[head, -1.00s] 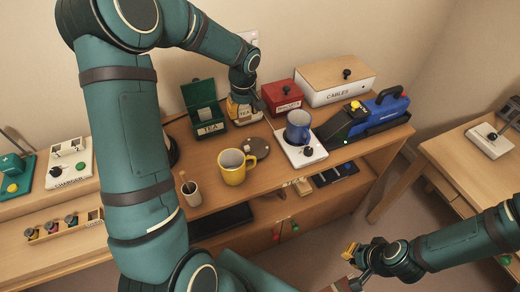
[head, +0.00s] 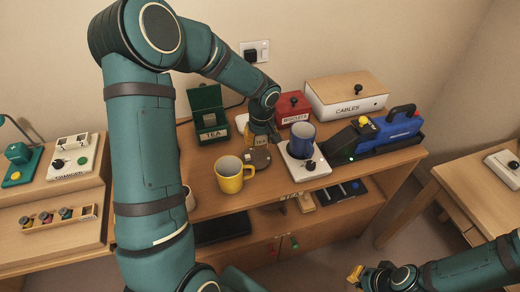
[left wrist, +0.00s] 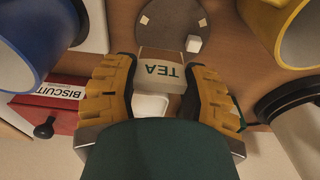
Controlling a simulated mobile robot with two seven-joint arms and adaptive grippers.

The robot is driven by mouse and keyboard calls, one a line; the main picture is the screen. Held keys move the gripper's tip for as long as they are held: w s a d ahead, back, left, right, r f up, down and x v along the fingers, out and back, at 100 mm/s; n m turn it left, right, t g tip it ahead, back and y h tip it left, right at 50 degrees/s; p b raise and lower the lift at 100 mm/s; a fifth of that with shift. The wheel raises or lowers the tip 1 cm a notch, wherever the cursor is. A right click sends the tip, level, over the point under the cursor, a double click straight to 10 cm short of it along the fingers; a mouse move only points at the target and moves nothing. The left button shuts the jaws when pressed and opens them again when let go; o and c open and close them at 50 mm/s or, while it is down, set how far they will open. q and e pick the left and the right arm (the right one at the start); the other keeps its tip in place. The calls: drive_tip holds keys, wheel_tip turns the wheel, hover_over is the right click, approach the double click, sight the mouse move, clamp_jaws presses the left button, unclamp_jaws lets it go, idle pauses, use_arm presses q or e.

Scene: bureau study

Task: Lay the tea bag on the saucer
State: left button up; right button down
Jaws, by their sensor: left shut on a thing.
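The tea bag shows in the left wrist view as a tan and cream piece marked TEA (left wrist: 160,72), between the two yellow fingers of my left gripper (left wrist: 159,66). In the head view the left gripper (head: 262,133) is shut on it at the back edge of the round dark brown saucer (head: 260,159). The arm partly hides the tea bag there. The saucer also shows beyond the fingertips in the left wrist view (left wrist: 170,18). A small pale square lies at its edge; I cannot tell what it is. My right gripper (head: 355,274) is at the bottom edge, far from the shelf.
A yellow mug (head: 231,178) stands front left of the saucer. A blue mug (head: 302,137) stands on a white warmer (head: 311,168) to the right. An open green TEA box (head: 207,120) is behind left. A red biscuit box (head: 292,107) is behind right.

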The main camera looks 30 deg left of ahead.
sight(260, 148)
use_arm(q)
wheel_tip(260, 148, down, 4)
drive_tip(key=shift+f+b, duration=0.1)
drive_tip(key=shift+b, duration=0.3)
drive_tip(key=o, duration=0.6)
drive_tip(key=shift+o, duration=0.2)
